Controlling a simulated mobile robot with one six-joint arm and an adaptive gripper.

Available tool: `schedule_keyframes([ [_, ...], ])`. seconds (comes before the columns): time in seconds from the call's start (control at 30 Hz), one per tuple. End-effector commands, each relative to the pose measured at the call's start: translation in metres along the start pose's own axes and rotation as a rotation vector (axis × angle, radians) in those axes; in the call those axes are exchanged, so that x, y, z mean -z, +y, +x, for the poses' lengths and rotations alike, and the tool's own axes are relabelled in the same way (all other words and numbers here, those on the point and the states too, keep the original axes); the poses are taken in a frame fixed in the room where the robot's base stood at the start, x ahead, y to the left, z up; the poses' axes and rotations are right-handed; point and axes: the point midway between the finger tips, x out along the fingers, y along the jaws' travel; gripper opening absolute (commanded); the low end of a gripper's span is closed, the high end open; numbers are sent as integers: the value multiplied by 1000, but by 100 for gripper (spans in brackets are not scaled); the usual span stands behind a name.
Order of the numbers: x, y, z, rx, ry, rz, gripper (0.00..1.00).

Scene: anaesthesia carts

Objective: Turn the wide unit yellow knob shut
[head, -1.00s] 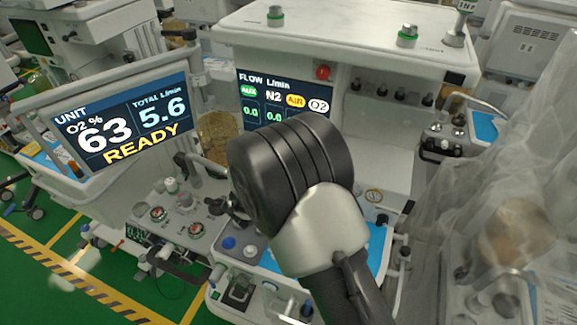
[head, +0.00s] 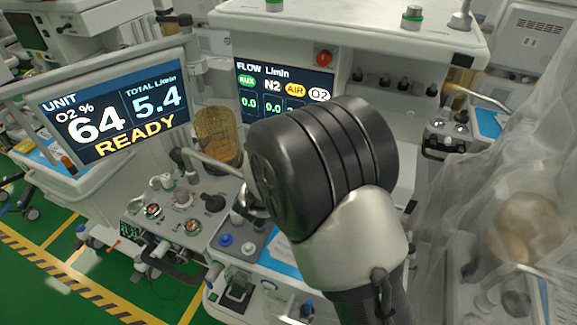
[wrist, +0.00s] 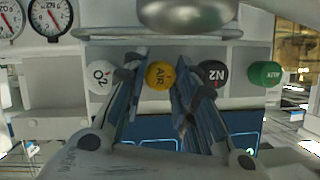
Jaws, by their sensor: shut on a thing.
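The yellow knob (wrist: 160,75), marked AIR, shows in the wrist view between the two fingers of my gripper (wrist: 158,78). The fingers are shut on it, one at each side. A white O2 knob (wrist: 101,77) is left of it. A black N2 knob (wrist: 214,76) and a green AUX knob (wrist: 264,75) are right of it. In the head view my arm hides the knobs and the gripper. The flow screen (head: 284,92) shows AUX, N2, AIR and O2, with the AIR and O2 figures mostly hidden. The unit screen (head: 118,110) reads O2 64 %, total 5.4 L/min, READY.
A rounded metal part (wrist: 187,14) hangs above the knobs in the wrist view, with dial gauges (wrist: 49,16) at upper left. In the head view a red knob (head: 323,58) sits above the flow screen. A sheet-draped unit (head: 460,200) stands close at right.

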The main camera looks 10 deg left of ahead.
Motion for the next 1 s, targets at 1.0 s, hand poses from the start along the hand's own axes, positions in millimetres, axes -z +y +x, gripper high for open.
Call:
schedule_keyframes([
  [1.0, 0, 1, 0, 77, 0, 184, 33],
])
